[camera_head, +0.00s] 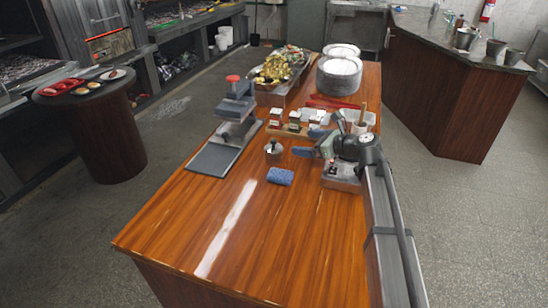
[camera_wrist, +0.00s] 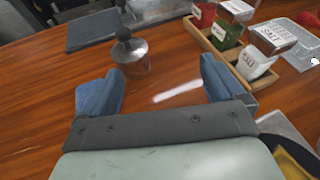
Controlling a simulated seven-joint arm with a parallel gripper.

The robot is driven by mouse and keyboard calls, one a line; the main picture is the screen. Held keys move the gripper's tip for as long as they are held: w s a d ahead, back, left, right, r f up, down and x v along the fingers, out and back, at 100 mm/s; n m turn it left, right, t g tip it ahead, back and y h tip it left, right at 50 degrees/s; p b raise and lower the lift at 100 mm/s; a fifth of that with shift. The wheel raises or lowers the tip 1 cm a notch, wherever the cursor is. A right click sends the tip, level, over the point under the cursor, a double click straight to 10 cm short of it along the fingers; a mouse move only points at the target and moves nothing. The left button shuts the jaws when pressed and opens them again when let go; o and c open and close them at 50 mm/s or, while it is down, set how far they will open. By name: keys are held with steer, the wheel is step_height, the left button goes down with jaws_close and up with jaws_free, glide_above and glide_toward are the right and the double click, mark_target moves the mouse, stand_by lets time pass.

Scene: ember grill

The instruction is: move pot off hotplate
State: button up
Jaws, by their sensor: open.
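A metal box (camera_head: 341,178), which looks like the hotplate, stands near the right edge of the table under my wrist. My arm hides much of its top in the head view. In the wrist view a dark round rim with yellow inside (camera_wrist: 290,157) shows at the lower right. It may be the pot, but most of it is cut off. My gripper (camera_head: 308,143) has blue fingers, spread apart and empty (camera_wrist: 160,88). It points left over the table, towards a small clear-and-silver lidded vessel with a dark knob (camera_head: 273,151), also in the wrist view (camera_wrist: 133,56), which stands apart from the fingers.
A blue roll (camera_head: 280,176) lies in front of the lidded vessel. A wooden rack with spice jars (camera_head: 290,124) stands behind, a press with a dark board (camera_head: 212,160) at left. The table's front is clear.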

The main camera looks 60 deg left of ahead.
mark_target(268, 151)
steer(key=w+d+r+m+t+y, duration=0.1)
steer(key=w+r+m+t, duration=0.3)
steer(key=w+m+t, duration=0.45)
steer(key=w+r+m+t, duration=0.5)
steer(key=w+t, duration=0.6)
steer(key=t, duration=0.1)
steer(key=s+d+f+m+t+h, duration=0.1)
steer(key=s+m+h, duration=0.1)
steer(key=s+h, duration=0.1)
steer(key=s+d+m+t+h, duration=0.1)
steer(key=s+m+h, duration=0.2)
steer(key=s+d+f+m+t+h, duration=0.1)
steer(key=s+m+t+h, duration=0.1)
steer(key=s+m+h, duration=0.1)
steer(key=shift+s+d+f+m+h, duration=0.25)
steer(key=shift+s+f+h, duration=0.15)
steer(key=shift+h, duration=0.2)
steer(key=s+a+f+n+g+y, duration=0.15)
steer(key=s+a, duration=0.25)
steer(key=s, duration=0.9)
steer(key=s+a+f+n+y, duration=0.15)
steer(key=s+a, duration=0.25)
steer(key=s, duration=0.9)
steer(key=shift+m, duration=0.3)
steer(key=f, duration=0.6)
steer(key=shift+w+a+f, duration=0.1)
steer(key=shift+w+f, duration=0.1)
steer(key=shift+f, duration=0.1)
steer(key=shift+x, duration=3.8)
steer(key=c, duration=1.4)
